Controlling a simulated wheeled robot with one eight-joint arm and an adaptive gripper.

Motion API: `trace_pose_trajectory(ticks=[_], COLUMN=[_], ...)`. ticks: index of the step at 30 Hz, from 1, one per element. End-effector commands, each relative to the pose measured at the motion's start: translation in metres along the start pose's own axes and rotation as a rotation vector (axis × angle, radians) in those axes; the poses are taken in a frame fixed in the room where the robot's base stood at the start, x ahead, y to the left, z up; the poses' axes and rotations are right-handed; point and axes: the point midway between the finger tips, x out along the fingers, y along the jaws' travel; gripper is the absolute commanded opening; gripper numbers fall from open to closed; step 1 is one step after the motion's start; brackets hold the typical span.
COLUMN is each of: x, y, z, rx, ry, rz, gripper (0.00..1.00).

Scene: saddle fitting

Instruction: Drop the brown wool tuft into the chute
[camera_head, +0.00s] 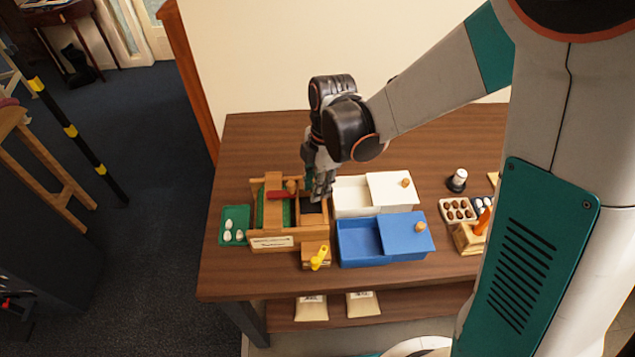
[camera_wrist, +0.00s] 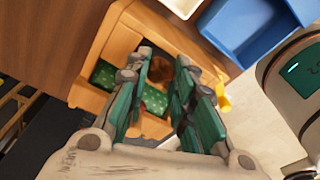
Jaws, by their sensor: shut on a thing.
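My gripper (camera_head: 318,193) points down over the right end of a wooden box (camera_head: 290,235) with a dark square opening (camera_head: 312,218), which looks like the chute. In the wrist view my gripper (camera_wrist: 163,58) is closed on a small brown tuft (camera_wrist: 160,69) between its fingertips. The wooden box (camera_wrist: 117,45) lies beneath it, with green dotted lining (camera_wrist: 103,73) to the left. The tuft is hidden by the fingers in the head view. I cannot tell its exact height above the opening.
A green tray (camera_head: 235,213) with several white pieces stands left of the box. A white box (camera_head: 350,193) and a blue box (camera_head: 358,243), both with sliding lids, stand close on the right. A yellow-handled piece (camera_head: 318,258) is in front.

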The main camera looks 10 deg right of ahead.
Motion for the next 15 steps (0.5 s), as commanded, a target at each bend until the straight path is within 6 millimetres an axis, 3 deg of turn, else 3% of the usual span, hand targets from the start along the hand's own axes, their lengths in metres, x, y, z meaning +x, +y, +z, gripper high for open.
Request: trace_pose_trajectory(ticks=[2,3,5,15], x=[-0.0004,-0.0005,-0.0005,-0.0010], y=[0.0000,0.0000,0.0000,0.0001], z=[0.0000,0.0000,0.0000,0.0000], rx=[0.000,0.000,0.000,0.000], ry=[0.000,0.000,0.000,0.000], rz=[0.000,0.000,0.000,0.000], gripper=[0.06,0.32,0.45,0.46])
